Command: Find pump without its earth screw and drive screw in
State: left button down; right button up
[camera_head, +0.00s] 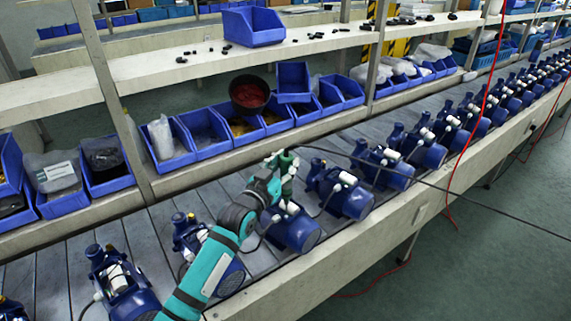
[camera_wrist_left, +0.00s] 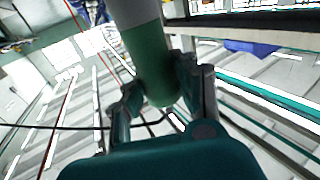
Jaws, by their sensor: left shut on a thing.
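My left gripper (camera_head: 276,161) is shut on a green cylindrical tool (camera_head: 289,170), probably a screwdriver. In the left wrist view the fingers (camera_wrist_left: 158,92) close on both sides of the green tool (camera_wrist_left: 150,68). The tool is upright above a blue pump (camera_head: 292,230) on the line; I cannot tell whether its tip touches the pump. Other blue pumps stand to the right (camera_head: 341,193) and left (camera_head: 121,284), and one (camera_head: 196,236) is partly behind my arm. The earth screws are too small to make out. My right gripper is not in view.
The grey conveyor line (camera_head: 52,273) runs from lower left to upper right, with several more pumps. Blue bins (camera_head: 207,133) and a dark bowl of red parts (camera_head: 249,95) stand behind it. A black cable (camera_head: 480,208) crosses the line; a red hose (camera_head: 478,118) hangs at right.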

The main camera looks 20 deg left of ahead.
pick_arm(q)
jog(key=shift+r+p, duration=1.8)
jog(key=shift+r, duration=0.55)
